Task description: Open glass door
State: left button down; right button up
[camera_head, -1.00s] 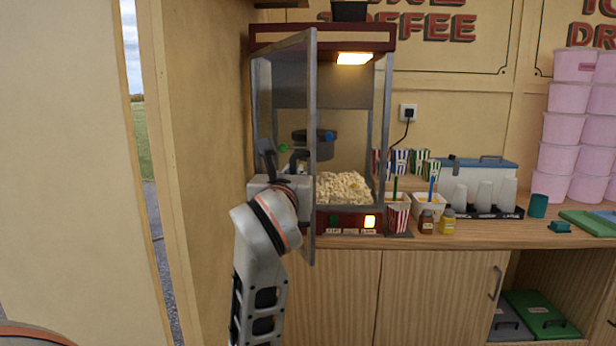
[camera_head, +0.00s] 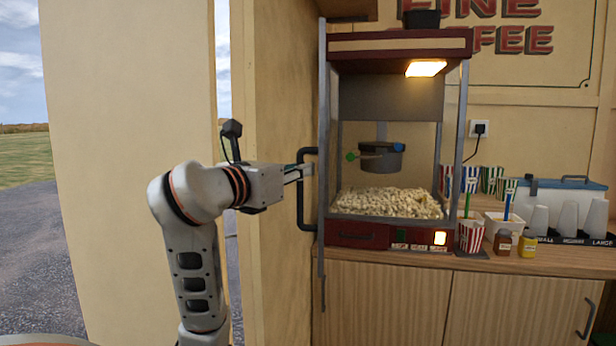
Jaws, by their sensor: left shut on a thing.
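The popcorn machine (camera_head: 400,45) stands on the counter with its front open. Its glass door (camera_head: 323,255) is swung out at the machine's left side and shows almost edge-on as a thin grey frame. The dark bar handle (camera_head: 301,215) sits on the door's outer face, which points left. My left gripper (camera_head: 304,172) reaches in from the left and is shut on the handle; its fingertips are small and partly hidden at the bar. My right gripper is out of view.
Popcorn (camera_head: 390,203) lies inside under a kettle (camera_head: 381,157). A striped cup (camera_head: 471,237), small bottles (camera_head: 527,246) and a cup holder (camera_head: 570,238) stand on the counter to the right. A wall panel (camera_head: 280,110) is close behind my left arm.

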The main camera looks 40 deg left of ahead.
pick_arm(q)
jog(key=shift+a, duration=0.15)
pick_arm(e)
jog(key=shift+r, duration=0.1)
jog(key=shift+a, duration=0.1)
pick_arm(q)
jog(key=c, duration=2.1)
grip_release()
jog(key=shift+c, duration=0.2)
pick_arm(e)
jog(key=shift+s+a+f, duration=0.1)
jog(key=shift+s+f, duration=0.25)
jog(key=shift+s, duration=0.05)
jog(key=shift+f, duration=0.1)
pick_arm(q)
jog(key=shift+r, duration=0.1)
